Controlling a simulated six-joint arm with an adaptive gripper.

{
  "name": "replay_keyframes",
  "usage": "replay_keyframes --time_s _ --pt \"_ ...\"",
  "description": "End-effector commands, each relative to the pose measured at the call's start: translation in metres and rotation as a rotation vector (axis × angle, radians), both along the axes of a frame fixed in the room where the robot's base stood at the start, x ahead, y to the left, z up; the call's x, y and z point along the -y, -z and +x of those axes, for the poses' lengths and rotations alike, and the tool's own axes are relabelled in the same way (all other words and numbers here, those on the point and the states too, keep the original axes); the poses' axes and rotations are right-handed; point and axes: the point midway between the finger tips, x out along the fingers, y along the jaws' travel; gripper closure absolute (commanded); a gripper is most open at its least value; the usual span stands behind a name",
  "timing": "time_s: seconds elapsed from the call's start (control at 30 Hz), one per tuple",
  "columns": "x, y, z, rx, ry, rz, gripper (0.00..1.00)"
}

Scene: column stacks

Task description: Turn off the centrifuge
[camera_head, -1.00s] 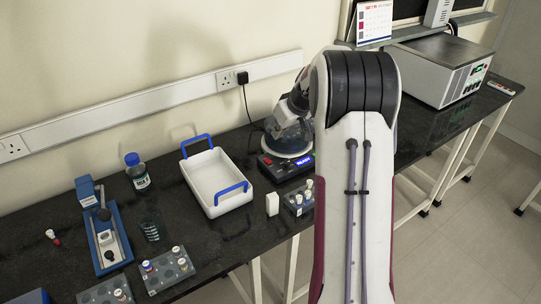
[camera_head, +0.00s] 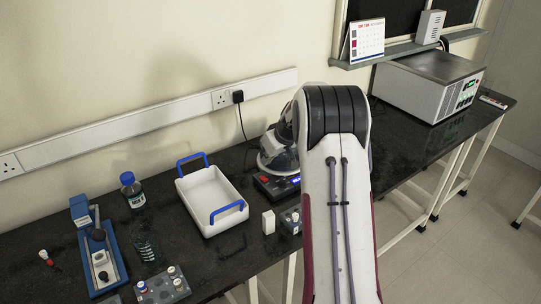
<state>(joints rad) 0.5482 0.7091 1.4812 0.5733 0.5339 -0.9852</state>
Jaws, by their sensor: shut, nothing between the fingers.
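The centrifuge (camera_head: 275,189) is a small dark unit on the black bench, just left of my upright arm link. It has a red control on the left of its front and a lit blue display (camera_head: 295,180) on the right, close to my arm's edge. The upper part of the centrifuge is largely covered by my grey and white wrist links, which hang over it. My gripper's fingers cannot be made out; they are hidden behind my own arm. Whether they touch the centrifuge cannot be seen.
A white tray with blue handles (camera_head: 213,222) stands left of the centrifuge. A small white block (camera_head: 268,222) and a vial rack (camera_head: 290,220) are in front. A bottle (camera_head: 132,190) and a blue device (camera_head: 98,250) stand farther left. A large box-shaped instrument (camera_head: 428,85) is at right.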

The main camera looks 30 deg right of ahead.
Motion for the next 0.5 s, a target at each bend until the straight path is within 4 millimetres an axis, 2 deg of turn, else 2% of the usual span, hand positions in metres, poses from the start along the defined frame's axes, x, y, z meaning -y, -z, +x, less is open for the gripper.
replay_keyframes --time_s 0.3,0.5 --pt "0.0 0.032 0.018 -0.002 0.0 0.001 1.0" --pt "0.0 0.054 0.012 -0.002 0.003 0.002 1.0"
